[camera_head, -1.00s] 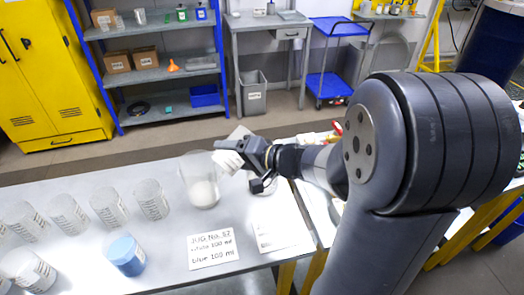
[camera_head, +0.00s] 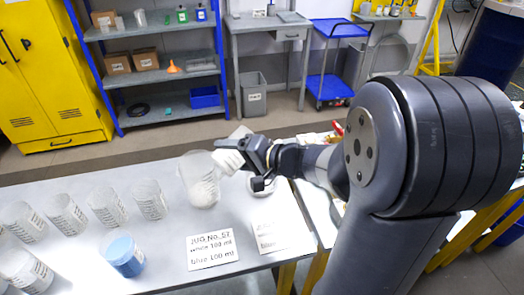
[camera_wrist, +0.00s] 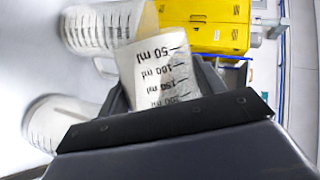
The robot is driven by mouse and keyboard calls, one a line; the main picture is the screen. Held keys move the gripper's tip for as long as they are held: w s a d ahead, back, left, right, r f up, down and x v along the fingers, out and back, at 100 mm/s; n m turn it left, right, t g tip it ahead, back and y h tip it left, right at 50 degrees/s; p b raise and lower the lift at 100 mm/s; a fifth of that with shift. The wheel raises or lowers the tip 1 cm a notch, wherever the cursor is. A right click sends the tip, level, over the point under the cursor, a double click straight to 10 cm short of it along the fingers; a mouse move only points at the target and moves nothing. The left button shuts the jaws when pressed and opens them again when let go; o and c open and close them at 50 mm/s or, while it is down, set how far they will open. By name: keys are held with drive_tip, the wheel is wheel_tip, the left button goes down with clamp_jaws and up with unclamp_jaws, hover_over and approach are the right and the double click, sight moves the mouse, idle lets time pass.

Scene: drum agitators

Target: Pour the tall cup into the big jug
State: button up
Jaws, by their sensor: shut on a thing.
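My gripper (camera_head: 256,156) is shut on a pale graduated cup (camera_head: 228,160). The cup is tipped over on its side, its mouth end at the rim of the big clear jug (camera_head: 190,175). The jug stands on the table with white contents in its lower part. In the wrist view, the held cup (camera_wrist: 160,72) shows upside-down millilitre marks between the fingers, and the jug (camera_wrist: 95,28) is at upper left. I cannot make out a stream or how much the cup holds.
Several clear cups (camera_head: 107,206) stand at left, one with blue contents (camera_head: 124,256). A card (camera_head: 212,250) reads jug No. 57, white 100 ml, blue 100 ml; a second card (camera_head: 270,236) lies beside it. A white round vessel (camera_head: 262,187) stands below my gripper.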

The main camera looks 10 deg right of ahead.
drive_tip(key=shift+w+d+f+m+y+p, duration=0.15)
drive_tip(key=shift+d+m+p, duration=0.25)
drive_tip(key=shift+p, duration=0.4)
drive_tip(key=shift+w+d+f+m+y+p, duration=0.1)
drive_tip(key=shift+w+d+m+y+p, duration=0.2)
drive_tip(key=shift+p, duration=0.45)
idle(0.9)
drive_tip(key=shift+w+d+r+m+y+p, duration=0.1)
drive_tip(key=shift+d+r+m+y+p, duration=0.25)
drive_tip(key=shift+p, duration=0.95)
drive_tip(key=shift+w+r+m+y+p, duration=0.1)
drive_tip(key=shift+r+m+p, duration=0.35)
drive_tip(key=shift+p, duration=0.8)
drive_tip(key=f+b, duration=0.2)
drive_tip(key=b, duration=0.1)
drive_tip(key=shift+s+a+n+b, duration=0.1)
drive_tip(key=shift+a+n+b, duration=0.05)
drive_tip(key=shift+n+b, duration=0.25)
drive_tip(key=shift+s+a+h+b, duration=0.15)
drive_tip(key=shift+h+b, duration=0.15)
drive_tip(key=shift+b, duration=0.35)
drive_tip(key=shift+r+n, duration=0.25)
drive_tip(key=shift+n, duration=0.05)
drive_tip(key=shift+f, duration=0.15)
